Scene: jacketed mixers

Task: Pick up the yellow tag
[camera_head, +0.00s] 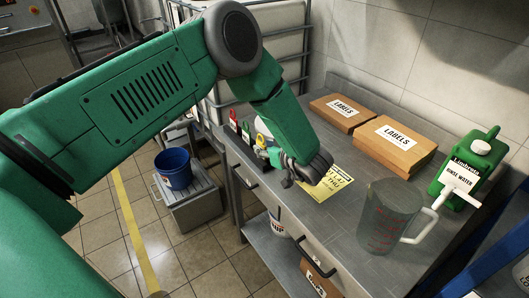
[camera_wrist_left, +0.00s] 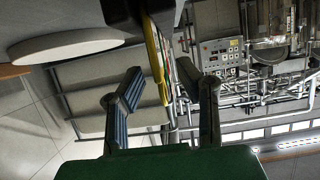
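The yellow tag (camera_head: 262,141) stands upright in a dark holder near the counter's left end, beside a red tag (camera_head: 233,121) and a green tag (camera_head: 246,131). My left arm partly hides that group. In the left wrist view the yellow tag (camera_wrist_left: 157,62) shows nearly edge-on, beyond and between the fingertips. My left gripper (camera_wrist_left: 160,76) has its two fingers spread, with nothing held. In the head view the left gripper (camera_head: 297,182) is low over the counter, fingers mostly hidden. My right gripper does not show.
A yellow printed sheet (camera_head: 325,186) lies beside the left gripper. Two label boxes (camera_head: 343,113) (camera_head: 396,144), a clear jug (camera_head: 387,217) and a green rinse-water bottle (camera_head: 463,172) stand on the counter (camera_head: 352,160). A blue bucket (camera_head: 173,168) stands on a low grey step.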

